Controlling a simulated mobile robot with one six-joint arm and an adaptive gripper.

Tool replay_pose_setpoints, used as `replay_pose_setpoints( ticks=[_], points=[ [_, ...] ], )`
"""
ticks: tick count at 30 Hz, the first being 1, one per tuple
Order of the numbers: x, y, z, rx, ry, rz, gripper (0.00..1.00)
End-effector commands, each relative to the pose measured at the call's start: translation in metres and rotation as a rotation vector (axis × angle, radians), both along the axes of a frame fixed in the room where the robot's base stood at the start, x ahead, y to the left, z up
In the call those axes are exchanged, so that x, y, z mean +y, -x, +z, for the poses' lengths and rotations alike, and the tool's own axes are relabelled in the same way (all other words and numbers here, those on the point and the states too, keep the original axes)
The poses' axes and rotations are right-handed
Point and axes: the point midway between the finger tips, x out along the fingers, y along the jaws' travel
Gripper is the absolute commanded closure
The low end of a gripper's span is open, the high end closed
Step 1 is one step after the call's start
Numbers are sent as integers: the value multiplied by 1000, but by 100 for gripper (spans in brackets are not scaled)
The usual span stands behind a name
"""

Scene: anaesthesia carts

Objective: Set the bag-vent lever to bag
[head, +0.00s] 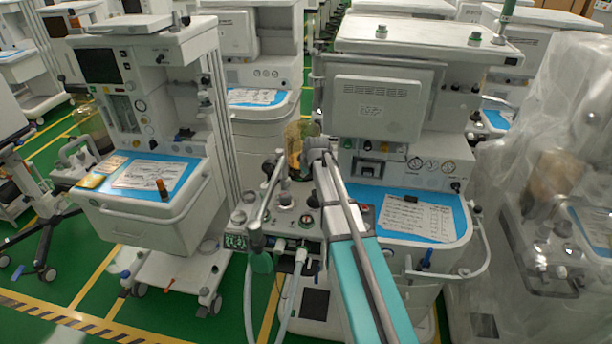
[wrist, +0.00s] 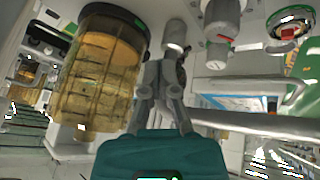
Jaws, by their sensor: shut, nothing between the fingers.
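My gripper (wrist: 162,70) is shut and empty in the wrist view. Its fingertips are close beside the amber clear canister (wrist: 95,80) on the left, just below a grey cylindrical fitting (wrist: 175,34). A small dark part (wrist: 181,72) shows right behind the fingertips; I cannot tell whether it is the bag-vent lever or whether the fingers touch it. In the head view my wrist hides the fingers, beside the same amber canister (head: 298,140). The breathing-circuit block (head: 290,222) with knobs and gauges lies below. I cannot make out the lever's setting.
The cart has a blue work surface (head: 390,212) with a paper sheet at right. Another cart (head: 140,215) stands to the left, and a plastic-wrapped machine (head: 555,150) to the right. Hoses (head: 250,300) hang from the block's front. Knobs (wrist: 220,50) lie right of the fingers.

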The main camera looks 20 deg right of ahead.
Motion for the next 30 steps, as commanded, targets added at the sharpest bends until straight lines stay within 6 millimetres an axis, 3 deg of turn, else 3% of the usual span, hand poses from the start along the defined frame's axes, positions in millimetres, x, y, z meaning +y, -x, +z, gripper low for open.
replay_pose_setpoints(
  ticks=[14,16,21,30],
  points=[
    [2,-22,-39,0,0,0,100],
    [-4,-8,-37,0,0,-2,100],
    [-13,7,-39,0,0,-2,100],
    [-18,14,-40,0,0,0,100]
  ],
)
